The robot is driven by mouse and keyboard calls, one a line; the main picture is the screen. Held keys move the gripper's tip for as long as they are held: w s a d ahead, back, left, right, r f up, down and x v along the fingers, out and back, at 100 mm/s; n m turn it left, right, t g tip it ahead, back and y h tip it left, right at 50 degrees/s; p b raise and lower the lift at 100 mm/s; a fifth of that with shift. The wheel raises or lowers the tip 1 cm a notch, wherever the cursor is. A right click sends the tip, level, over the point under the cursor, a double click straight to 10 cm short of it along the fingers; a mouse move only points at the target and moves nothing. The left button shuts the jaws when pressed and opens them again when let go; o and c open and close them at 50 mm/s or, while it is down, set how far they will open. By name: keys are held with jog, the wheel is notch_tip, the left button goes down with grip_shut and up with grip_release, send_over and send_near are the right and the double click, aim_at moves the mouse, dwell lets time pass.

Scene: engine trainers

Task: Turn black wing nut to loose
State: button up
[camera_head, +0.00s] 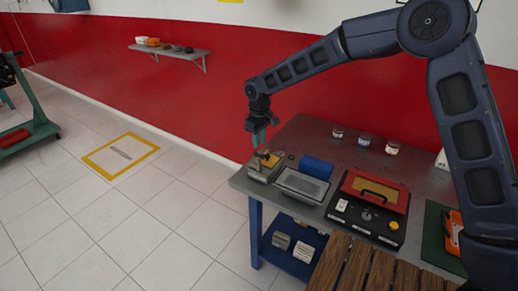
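My gripper (261,146) points down at the far left corner of the workbench, its teal fingers just above or at a small grey and yellow unit (263,171). A small dark shape shows on top of this unit beside the fingertips. I cannot tell if it is the black wing nut. The fingers are too small to show whether they are open, shut or touching anything. I cannot clearly make out a wing nut elsewhere.
The workbench (240,183) also holds a grey tray (302,185), a blue block (316,167), a black panel with a red and yellow lid (378,189), and several jars at the back. Wooden slats (365,269) lie in front. The floor to the left is mostly clear.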

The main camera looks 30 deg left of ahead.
jog(key=shift+r, duration=2.55)
jog(key=shift+f+n, duration=0.1)
jog(key=shift+n, duration=0.4)
notch_tip(320, 180, down, 11)
jog(key=shift+r, duration=0.2)
grip_shut()
